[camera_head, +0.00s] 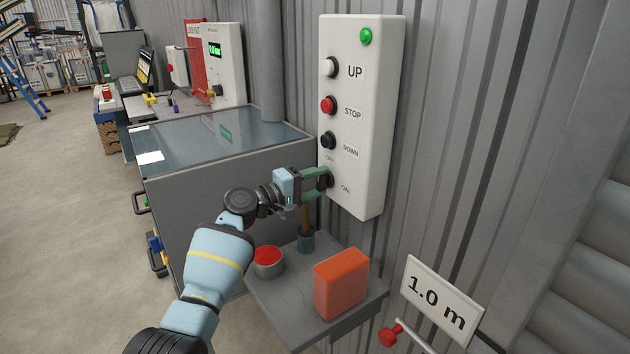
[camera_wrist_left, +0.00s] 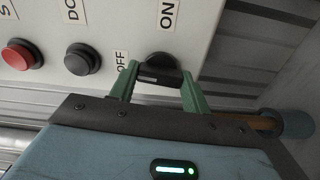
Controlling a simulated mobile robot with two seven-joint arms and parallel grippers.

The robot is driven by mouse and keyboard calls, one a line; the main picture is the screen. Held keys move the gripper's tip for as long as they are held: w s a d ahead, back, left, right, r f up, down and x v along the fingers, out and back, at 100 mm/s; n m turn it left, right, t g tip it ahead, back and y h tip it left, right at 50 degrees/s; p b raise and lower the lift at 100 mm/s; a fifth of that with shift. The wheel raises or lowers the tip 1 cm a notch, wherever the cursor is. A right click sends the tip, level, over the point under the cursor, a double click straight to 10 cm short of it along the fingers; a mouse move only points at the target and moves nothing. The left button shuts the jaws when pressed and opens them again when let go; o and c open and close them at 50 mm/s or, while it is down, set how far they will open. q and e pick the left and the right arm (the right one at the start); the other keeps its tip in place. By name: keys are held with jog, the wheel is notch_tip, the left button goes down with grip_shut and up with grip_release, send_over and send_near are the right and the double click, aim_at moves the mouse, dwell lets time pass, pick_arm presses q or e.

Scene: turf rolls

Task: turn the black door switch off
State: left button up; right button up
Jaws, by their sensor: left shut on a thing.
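The white control panel (camera_head: 361,110) hangs on the corrugated wall. The black door switch (camera_wrist_left: 160,62) is at its lower end, between the OFF label (camera_wrist_left: 121,62) and the ON label (camera_wrist_left: 167,16). My left gripper (camera_wrist_left: 160,80) has its green fingers on either side of the switch's black handle and is shut on it. In the head view, my left gripper (camera_head: 325,180) reaches the panel from the left and hides most of the switch. I cannot tell for sure which label the handle points to. My right gripper is not in view.
Below, a small shelf (camera_head: 300,315) holds an orange block (camera_head: 341,283) and a red button (camera_head: 268,258). A grey cabinet (camera_head: 215,210) stands left.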

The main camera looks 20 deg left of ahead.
pick_arm(q)
jog(key=shift+n, duration=0.6)
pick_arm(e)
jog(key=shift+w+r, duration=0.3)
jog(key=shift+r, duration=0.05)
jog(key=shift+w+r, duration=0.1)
pick_arm(q)
jog(key=o, duration=1)
jog(key=shift+s+a, duration=0.1)
jog(key=v, duration=0.7)
jog(key=shift+s+a+p, duration=0.15)
jog(key=shift+s+p, duration=0.1)
jog(key=shift+p, duration=0.2)
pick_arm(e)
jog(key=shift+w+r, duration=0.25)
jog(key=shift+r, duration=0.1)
